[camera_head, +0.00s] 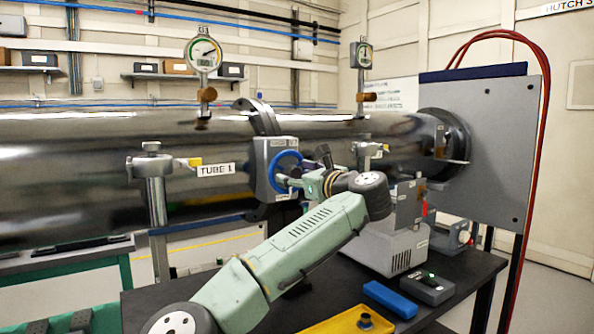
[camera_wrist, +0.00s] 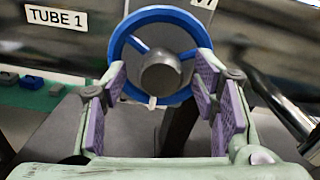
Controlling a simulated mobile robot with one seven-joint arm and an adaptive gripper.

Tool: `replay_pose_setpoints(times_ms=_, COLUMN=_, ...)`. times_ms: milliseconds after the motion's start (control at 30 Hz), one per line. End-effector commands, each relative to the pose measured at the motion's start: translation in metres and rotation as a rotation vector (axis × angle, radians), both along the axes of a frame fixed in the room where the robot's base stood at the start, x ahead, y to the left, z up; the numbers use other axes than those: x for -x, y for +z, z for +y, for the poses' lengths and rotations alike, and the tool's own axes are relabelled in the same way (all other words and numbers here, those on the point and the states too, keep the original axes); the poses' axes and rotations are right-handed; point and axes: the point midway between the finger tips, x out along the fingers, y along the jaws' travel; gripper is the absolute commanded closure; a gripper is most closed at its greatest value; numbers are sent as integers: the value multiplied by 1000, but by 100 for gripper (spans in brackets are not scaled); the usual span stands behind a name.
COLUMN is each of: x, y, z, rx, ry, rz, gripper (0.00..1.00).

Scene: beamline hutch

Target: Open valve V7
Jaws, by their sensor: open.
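Valve V7 is a grey block with a blue handwheel (camera_head: 284,171) on the large dark tube, right of the "TUBE 1" label. In the wrist view the blue handwheel (camera_wrist: 125,52) shows a grey hub and blue spokes, with a small pale tab below the hub. My gripper (camera_head: 296,182) is at the front of the wheel. In the wrist view my gripper (camera_wrist: 162,85) is open, its purple-padded fingers on either side of the wheel's lower part. Whether the pads touch the rim I cannot tell. The label above the wheel is partly cut off.
A dark bench (camera_head: 290,312) below carries a yellow tray (camera_head: 345,322), a blue case (camera_head: 390,299) and a grey box (camera_head: 428,288). A gauge (camera_head: 203,54) stands on the tube. A grey panel (camera_head: 490,140) with red hoses is at the right.

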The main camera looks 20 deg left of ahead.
Motion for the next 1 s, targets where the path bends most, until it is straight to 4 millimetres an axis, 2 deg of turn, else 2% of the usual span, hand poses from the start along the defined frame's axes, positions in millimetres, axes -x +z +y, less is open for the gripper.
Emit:
replay_pose_setpoints(times_ms=333, x=-3, y=0, z=3, rx=0, ry=-1, rz=0, gripper=46)
replay_pose_setpoints(times_ms=1000, x=-2, y=0, z=3, rx=0, ry=-1, rz=0, gripper=91)
